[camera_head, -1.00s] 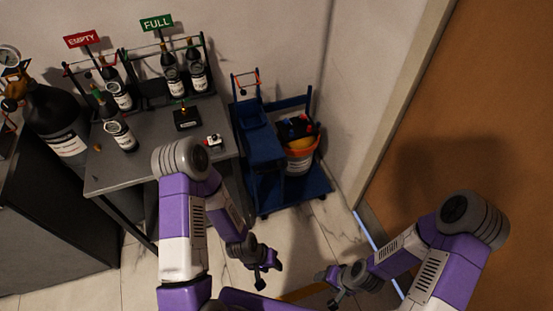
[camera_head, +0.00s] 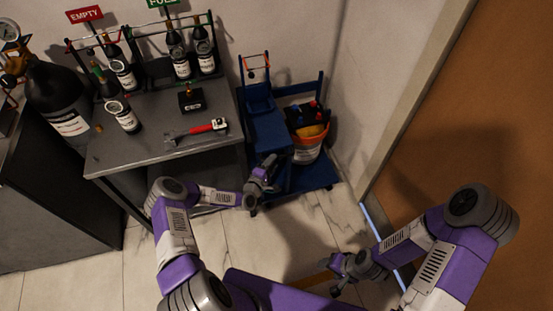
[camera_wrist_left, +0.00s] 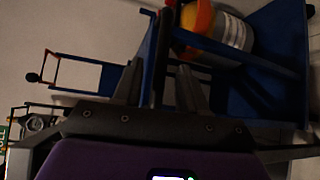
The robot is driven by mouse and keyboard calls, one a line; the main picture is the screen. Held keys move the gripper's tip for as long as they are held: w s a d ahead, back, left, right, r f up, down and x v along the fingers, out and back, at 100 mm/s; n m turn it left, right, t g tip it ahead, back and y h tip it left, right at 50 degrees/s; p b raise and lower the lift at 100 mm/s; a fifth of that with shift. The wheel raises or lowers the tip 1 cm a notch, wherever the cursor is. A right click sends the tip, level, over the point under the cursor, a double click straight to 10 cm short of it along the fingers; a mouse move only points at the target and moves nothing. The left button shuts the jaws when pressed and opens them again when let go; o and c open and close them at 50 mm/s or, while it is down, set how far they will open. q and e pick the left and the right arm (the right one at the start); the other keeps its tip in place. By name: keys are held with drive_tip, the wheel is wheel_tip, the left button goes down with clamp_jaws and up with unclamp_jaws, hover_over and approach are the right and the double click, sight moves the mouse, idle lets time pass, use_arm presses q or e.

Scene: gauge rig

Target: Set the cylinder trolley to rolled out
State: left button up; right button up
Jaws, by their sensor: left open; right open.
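The blue cylinder trolley (camera_head: 270,133) stands against the wall to the right of the grey table, with a raised frame and a low base plate (camera_head: 317,177). My left gripper (camera_head: 268,168) is open at the trolley's near side. In the left wrist view its two fingers (camera_wrist_left: 160,88) point at the trolley, with a blue upright and a dark bar (camera_wrist_left: 163,55) showing between them. I cannot tell whether they touch. My right gripper (camera_head: 338,280) is open and empty, low over the floor at the right.
The grey table (camera_head: 140,155) holds several bottles, a small black box (camera_head: 191,99) and a red-handled wrench (camera_head: 200,129). A brown door (camera_head: 470,110) is at right. Floor in front of the trolley is clear.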

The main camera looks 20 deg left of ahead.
use_arm(q)
drive_tip(key=shift+b+x, duration=0.4)
drive_tip(key=shift+x, duration=1.6)
clamp_jaws()
